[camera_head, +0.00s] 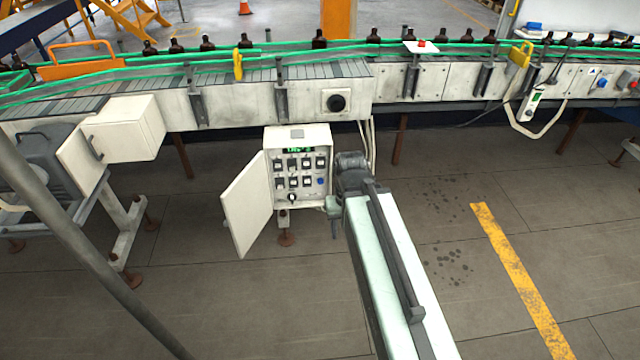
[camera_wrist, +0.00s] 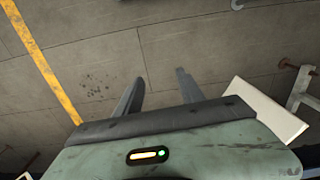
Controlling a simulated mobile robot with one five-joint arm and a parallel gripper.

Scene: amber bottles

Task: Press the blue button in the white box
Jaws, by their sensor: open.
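The white box (camera_head: 284,136) hangs below the conveyor in the head view, with its door (camera_head: 246,205) swung open to the left. Its panel faces me with several dark switches. The blue button (camera_head: 320,181) is at the panel's right side and is visible. My gripper (camera_wrist: 160,76) shows in the wrist view with its two dark fingers apart and nothing between them; they are over bare floor. The blue button is not seen in the wrist view.
The conveyor (camera_head: 240,100) with several amber bottles runs across above the box. A pale panel (camera_wrist: 265,108) is right of the fingers in the wrist view. The floor (camera_head: 280,290) in front is clear, with a yellow stripe (camera_head: 520,280).

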